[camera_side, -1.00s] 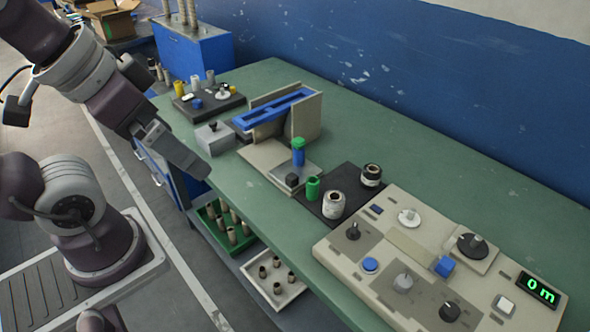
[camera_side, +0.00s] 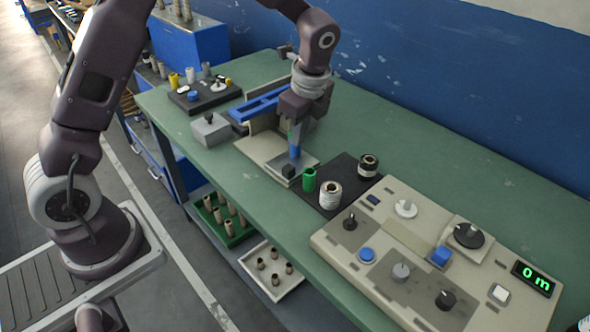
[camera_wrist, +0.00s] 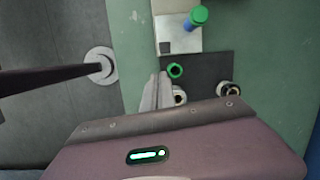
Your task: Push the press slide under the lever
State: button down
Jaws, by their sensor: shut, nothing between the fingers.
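The press has a pale base (camera_side: 263,146) with a long blue lever (camera_side: 258,107) above it. The press slide is a light plate (camera_side: 306,166) with a dark block (camera_side: 289,171) on its front corner. A blue cylinder (camera_side: 295,142) stands on the slide; its green cap shows in the wrist view (camera_wrist: 199,14). My gripper (camera_side: 297,112) is above the slide in the side view, partly covering the lever's near end. Its shut, empty fingers (camera_wrist: 157,85) show in the wrist view. The side view does not show their tips clearly. The lever is outside the wrist view.
A dark mat (camera_side: 349,175) right of the press holds a green tube (camera_side: 309,180), a white roll (camera_side: 330,195) and a black-banded roll (camera_side: 368,166). A control panel (camera_side: 385,265) fills the right. A grey box (camera_side: 211,131) stands left of the press. The green bench behind is clear.

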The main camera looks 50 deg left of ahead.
jog(key=shift+m, duration=0.7)
jog(key=x, duration=1.3)
jog(key=shift+w+d+f, duration=0.15)
jog(key=shift+w+f, duration=0.15)
jog(key=shift+w, duration=0.1)
